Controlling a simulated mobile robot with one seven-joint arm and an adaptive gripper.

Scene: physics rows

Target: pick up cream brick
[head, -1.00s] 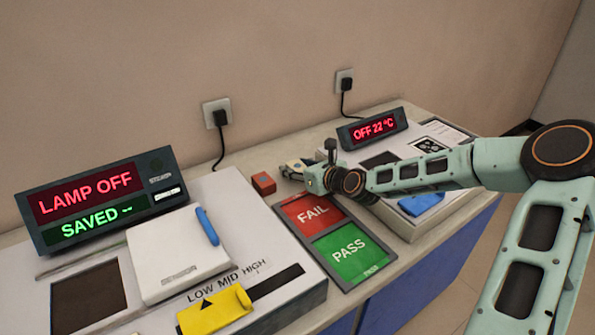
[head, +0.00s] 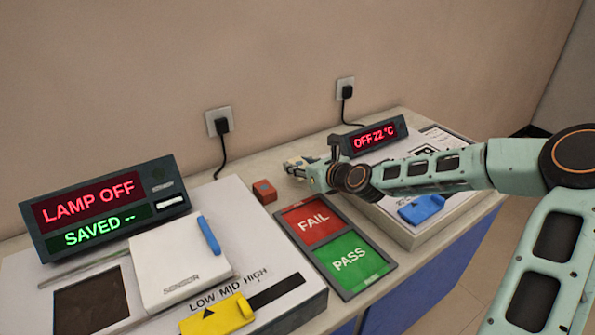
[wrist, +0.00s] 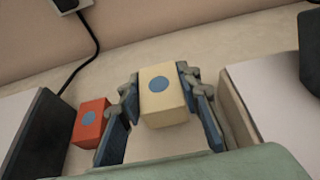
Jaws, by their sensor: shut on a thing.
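The cream brick (wrist: 162,96), a pale block with a blue dot on its face, is between the two fingers of my gripper (wrist: 164,105) in the wrist view. The fingers are shut on its left and right sides. In the head view my gripper (head: 300,166) is over the back of the counter, behind the FAIL pad. There the brick is small and mostly hidden by the fingers. Whether its underside touches the counter cannot be told.
A red brick (wrist: 91,122) with a blue dot stands just left of my gripper. A white sensor station (head: 180,255) is at the left, and another station (head: 440,228) lies under my arm. FAIL (head: 312,222) and PASS (head: 350,258) pads lie between them. Cables run up the wall.

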